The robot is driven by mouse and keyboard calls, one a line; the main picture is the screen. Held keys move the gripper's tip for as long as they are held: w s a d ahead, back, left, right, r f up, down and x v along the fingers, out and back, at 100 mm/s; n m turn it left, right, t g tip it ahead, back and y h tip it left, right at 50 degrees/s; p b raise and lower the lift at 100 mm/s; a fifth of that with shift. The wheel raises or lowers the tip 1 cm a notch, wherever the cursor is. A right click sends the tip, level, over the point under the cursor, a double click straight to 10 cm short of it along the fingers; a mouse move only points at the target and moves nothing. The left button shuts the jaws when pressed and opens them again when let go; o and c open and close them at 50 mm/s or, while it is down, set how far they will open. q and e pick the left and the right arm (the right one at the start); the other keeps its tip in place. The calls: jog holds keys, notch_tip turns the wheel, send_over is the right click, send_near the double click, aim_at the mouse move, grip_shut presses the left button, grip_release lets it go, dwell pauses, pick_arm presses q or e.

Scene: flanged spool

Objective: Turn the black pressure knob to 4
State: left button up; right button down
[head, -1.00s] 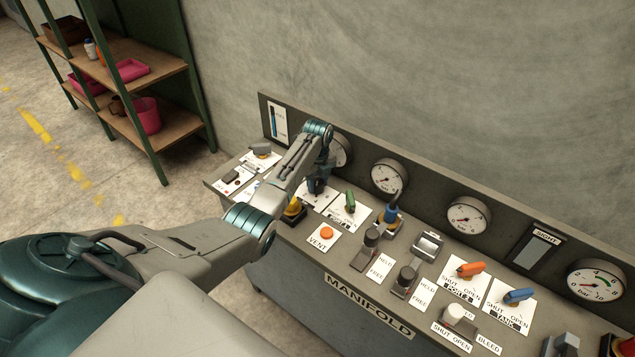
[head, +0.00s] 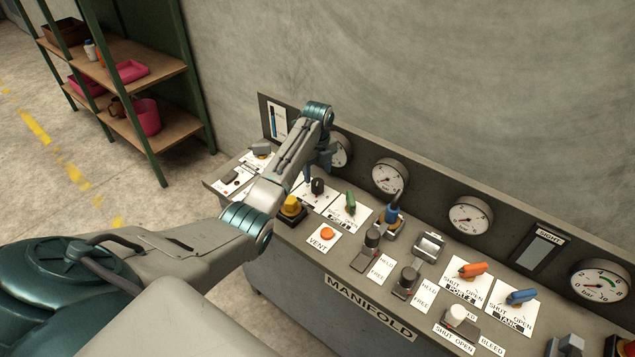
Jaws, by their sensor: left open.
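The black knob (head: 318,187) stands on a white plate (head: 308,198) at the left part of the manifold panel. The plate's markings and the knob's setting are too small to read. My left gripper (head: 317,171) is open and empty, just above and behind the knob, and appears apart from it. The arm link hides part of the panel to the left. My right gripper is not in view.
A yellow knob (head: 292,206) sits close in front left of the black knob. A green handle (head: 351,203) and a blue handle (head: 392,216) stand to the right. An orange vent button (head: 327,234) is in front. Gauges (head: 389,176) line the back panel.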

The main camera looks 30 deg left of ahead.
aim_at(317, 182)
pick_arm(q)
notch_tip(317, 182, up, 6)
jog(key=shift+f+b, duration=0.1)
jog(key=shift+b, duration=0.55)
